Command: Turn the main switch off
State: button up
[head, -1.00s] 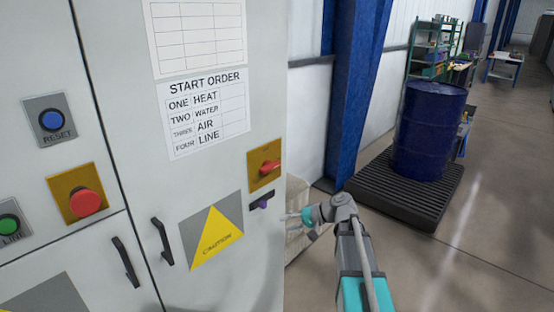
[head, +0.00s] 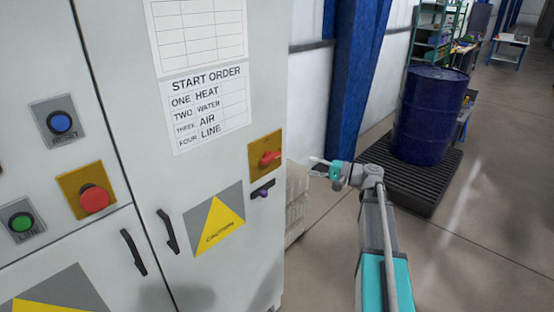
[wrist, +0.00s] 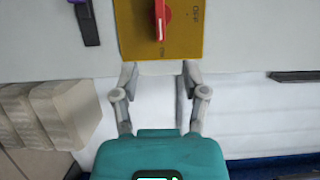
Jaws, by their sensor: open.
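The main switch is a red handle (head: 269,159) on a yellow plate at the right edge of the grey cabinet. In the wrist view the red handle (wrist: 160,20) lies along the picture's vertical. Its lower end points at a small, hard-to-read word near the plate's bottom edge, and "OFF" is printed to its right. The top of the handle is cut off. My gripper (wrist: 160,74) is open and empty, its two fingertips just below the plate in that view, apart from the handle. In the head view my gripper (head: 314,166) is to the right of the cabinet edge.
A purple key-like part (head: 262,192) sits just below the switch. A red button (head: 94,198), blue reset button (head: 61,122) and green line button (head: 21,222) are further left. A blue column (head: 352,80) and a blue drum (head: 430,115) stand behind my arm.

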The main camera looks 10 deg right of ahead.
aim_at(275, 158)
jog(key=shift+w+a, duration=0.1)
jog(key=x, duration=1.3)
jog(key=shift+a, duration=0.3)
jog(key=shift+c, duration=0.2)
grip_shut()
jog(key=shift+d, duration=0.15)
